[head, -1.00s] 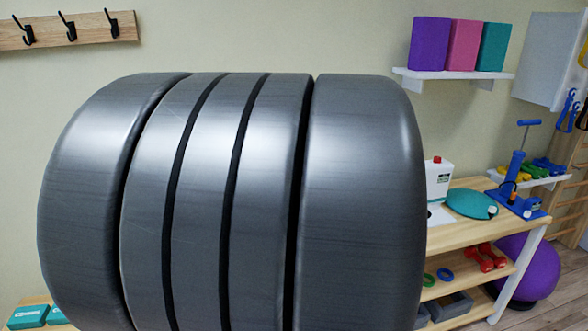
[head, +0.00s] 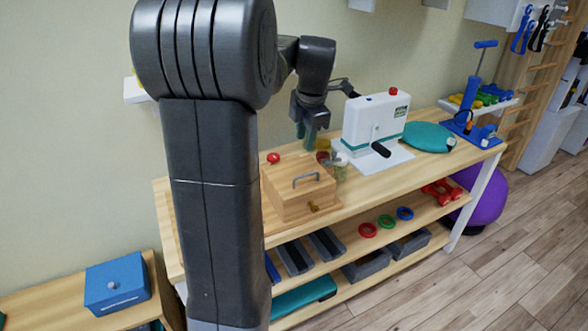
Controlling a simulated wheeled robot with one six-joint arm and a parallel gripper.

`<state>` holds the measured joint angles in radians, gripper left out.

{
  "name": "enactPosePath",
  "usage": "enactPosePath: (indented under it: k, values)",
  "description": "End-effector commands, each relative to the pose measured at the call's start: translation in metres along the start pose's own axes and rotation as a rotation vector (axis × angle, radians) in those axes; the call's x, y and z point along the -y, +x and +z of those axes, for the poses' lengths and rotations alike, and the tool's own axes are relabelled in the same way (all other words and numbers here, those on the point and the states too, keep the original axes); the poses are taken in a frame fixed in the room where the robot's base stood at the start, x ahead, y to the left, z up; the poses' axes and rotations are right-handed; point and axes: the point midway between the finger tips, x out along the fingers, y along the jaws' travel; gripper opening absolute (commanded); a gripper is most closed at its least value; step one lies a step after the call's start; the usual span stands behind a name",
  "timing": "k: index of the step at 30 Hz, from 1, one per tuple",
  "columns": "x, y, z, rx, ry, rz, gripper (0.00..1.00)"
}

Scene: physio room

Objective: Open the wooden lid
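The wooden box with its wooden lid (head: 290,178) stands on the top shelf of a wooden bench, in the middle of the head view. A small brass-coloured latch (head: 314,206) shows on the front. My gripper (head: 307,137) hangs behind and above the box, apart from the lid as far as I can see. Its fingers are small and dark here, so I cannot tell if they are open or shut. My arm column hides part of the bench to the left of the box.
A red knob (head: 273,157) and small jars (head: 339,167) stand close behind and beside the box. A white device with a black crank (head: 375,122) and a teal disc (head: 429,137) stand to its right. A blue box (head: 117,283) sits on a lower table at left. Floor at right is clear.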

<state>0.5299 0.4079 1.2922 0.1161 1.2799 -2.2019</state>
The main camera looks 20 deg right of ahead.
Motion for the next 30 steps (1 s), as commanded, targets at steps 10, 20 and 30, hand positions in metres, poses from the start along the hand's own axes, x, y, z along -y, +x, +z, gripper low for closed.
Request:
enactPosePath:
  k: [10, 20, 30]
  values:
    - [0.001, 0.067, -0.002, -0.004, 0.001, -0.006, 0.31]
    - [0.001, 0.121, -0.002, -0.003, 0.002, -0.004, 0.31]
    - [0.001, 0.132, -0.001, -0.001, 0.002, -0.001, 0.31]
